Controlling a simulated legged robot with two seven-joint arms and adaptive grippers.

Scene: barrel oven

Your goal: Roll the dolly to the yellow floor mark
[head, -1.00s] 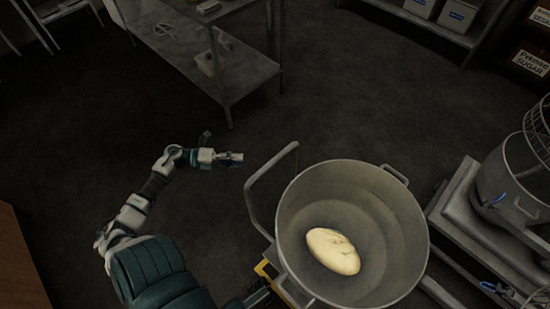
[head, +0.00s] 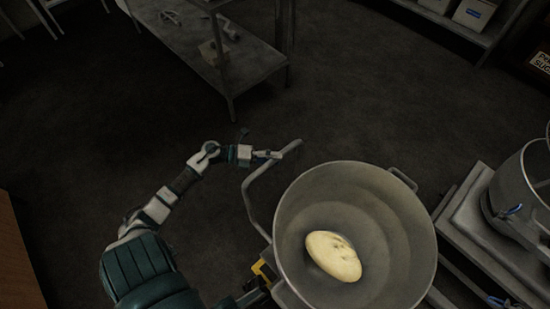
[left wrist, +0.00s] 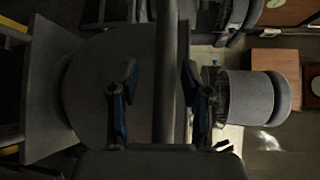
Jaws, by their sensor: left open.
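A large grey metal bowl (head: 400,215) with a pale lump of dough (head: 333,256) stands at the lower right of the head view. A bent grey tube handle (head: 250,195) rises at its left side; the dolly's base is mostly hidden. My left gripper (head: 272,154) is open at the handle's upper end. In the left wrist view, a grey bar (left wrist: 166,70) runs between the two fingers of my left gripper (left wrist: 160,85), with gaps on both sides. I cannot make out the yellow floor mark for sure. My right gripper is not in view.
A metal shelf table (head: 245,85) stands at the back. A low grey platform (head: 465,225) with another metal vessel (head: 528,190) is close on the right. A small yellow part (head: 262,271) shows left of the bowl. Dark floor (head: 100,130) lies open at the left.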

